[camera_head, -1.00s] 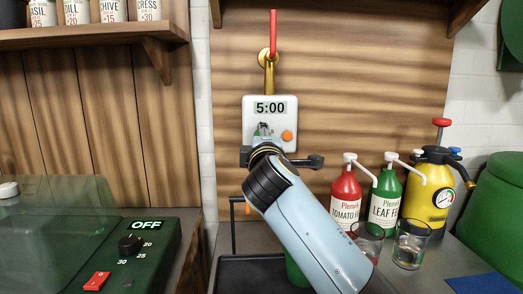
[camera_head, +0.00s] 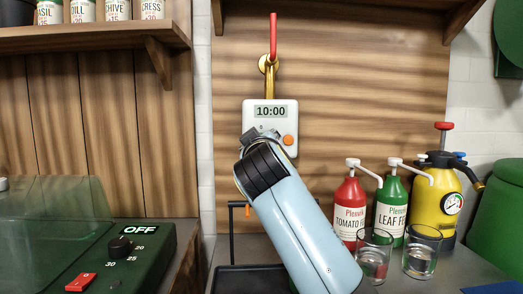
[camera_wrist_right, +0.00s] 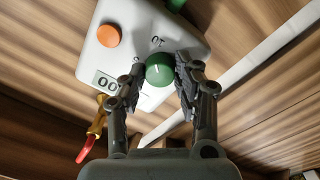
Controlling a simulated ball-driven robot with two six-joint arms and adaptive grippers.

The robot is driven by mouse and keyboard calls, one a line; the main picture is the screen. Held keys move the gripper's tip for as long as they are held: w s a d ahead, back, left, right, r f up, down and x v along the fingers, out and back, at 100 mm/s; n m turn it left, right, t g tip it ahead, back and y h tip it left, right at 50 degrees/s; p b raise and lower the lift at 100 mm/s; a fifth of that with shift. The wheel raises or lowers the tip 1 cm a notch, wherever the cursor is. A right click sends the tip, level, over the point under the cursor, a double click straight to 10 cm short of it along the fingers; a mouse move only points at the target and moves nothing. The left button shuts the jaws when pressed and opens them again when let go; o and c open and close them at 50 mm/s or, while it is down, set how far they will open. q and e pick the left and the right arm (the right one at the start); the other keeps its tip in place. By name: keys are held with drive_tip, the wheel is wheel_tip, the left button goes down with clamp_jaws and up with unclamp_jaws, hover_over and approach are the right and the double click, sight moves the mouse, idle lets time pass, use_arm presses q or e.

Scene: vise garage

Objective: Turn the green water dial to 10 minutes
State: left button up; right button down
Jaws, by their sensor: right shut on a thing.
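The white water timer (camera_head: 262,113) hangs on the wooden wall below a brass tap, and its display (camera_head: 270,111) reads 10:00. An orange button (camera_head: 288,140) is on its lower right. The green dial (camera_wrist_right: 159,70) shows in the right wrist view, with a white mark on its face. My right gripper (camera_wrist_right: 157,82) has its two fingers on either side of the dial and is shut on it. In the head view my right arm covers the dial and the timer's lower left. My left gripper is in neither view.
A red bottle (camera_head: 349,206), a green bottle (camera_head: 391,205), two glasses (camera_head: 421,252) and a yellow sprayer (camera_head: 432,205) stand to the right of my arm. A dark green unit (camera_head: 150,262) with a display reading OFF is at the left. A black tray (camera_head: 228,281) lies below the timer.

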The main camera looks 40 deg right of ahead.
drive_tip(key=shift+f+m, duration=0.15)
drive_tip(key=shift+m, duration=0.45)
drive_tip(key=shift+b, duration=0.3)
drive_tip(key=c, duration=1)
unclamp_jaws()
drive_tip(key=shift+o, duration=0.2)
wheel_tip(320, 180, up, 10)
